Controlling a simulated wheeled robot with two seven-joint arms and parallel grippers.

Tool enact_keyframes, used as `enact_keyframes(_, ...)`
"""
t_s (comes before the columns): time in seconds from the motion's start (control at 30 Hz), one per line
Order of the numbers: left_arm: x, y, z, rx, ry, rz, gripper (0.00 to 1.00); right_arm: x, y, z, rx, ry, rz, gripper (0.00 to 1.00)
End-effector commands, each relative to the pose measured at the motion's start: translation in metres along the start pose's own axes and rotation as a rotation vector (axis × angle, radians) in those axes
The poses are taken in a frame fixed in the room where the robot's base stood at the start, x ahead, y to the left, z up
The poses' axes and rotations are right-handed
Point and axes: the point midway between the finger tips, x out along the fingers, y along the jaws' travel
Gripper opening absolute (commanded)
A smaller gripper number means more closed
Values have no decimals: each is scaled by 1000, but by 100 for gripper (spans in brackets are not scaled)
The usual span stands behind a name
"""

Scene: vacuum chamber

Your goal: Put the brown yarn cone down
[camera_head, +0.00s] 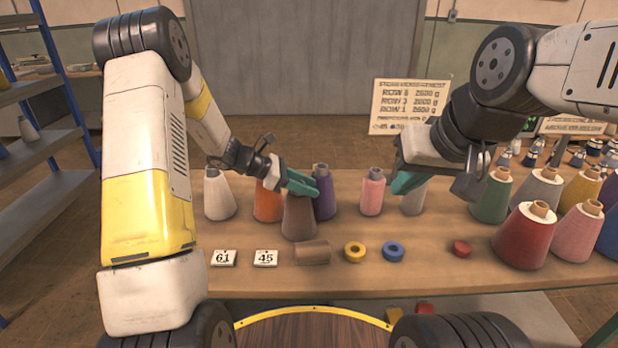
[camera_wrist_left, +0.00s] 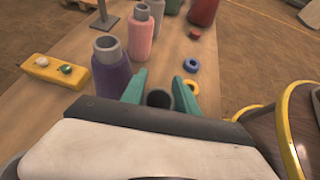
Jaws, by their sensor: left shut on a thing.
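The brown yarn cone (camera_head: 299,218) is upright near the middle of the table, in front of the purple cone (camera_head: 325,195). My left gripper (camera_head: 299,184) is shut on the cone's top, which hides the tip in the head view. In the left wrist view the cone's dark open top (camera_wrist_left: 159,98) shows between the teal fingers. I cannot tell whether its base touches the table. My right gripper (camera_head: 408,182) is at a grey cone (camera_head: 413,203); whether its jaws are open is unclear.
An orange cone (camera_head: 267,203) and a white cone (camera_head: 219,197) stand left, a pink cone (camera_head: 372,195) right. Several cones crowd the right.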

Motion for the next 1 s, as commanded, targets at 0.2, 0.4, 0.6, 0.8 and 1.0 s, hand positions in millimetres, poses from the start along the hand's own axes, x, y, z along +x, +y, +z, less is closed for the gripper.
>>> enact_keyframes(0.2,2,0,-2,0,0,-1,42,0,0,0,0,0,0,0)
enact_keyframes(0.4,2,0,-2,0,0,-1,58,0,0,0,0,0,0,0)
enact_keyframes(0.6,1,0,-1,0,0,0,58,0,0,0,0,0,0,0)
enact_keyframes(0.8,-19,1,0,0,0,4,58,0,0,0,0,0,0,0)
enact_keyframes(1.0,-63,1,0,0,1,4,58,0,0,0,0,0,0,0)
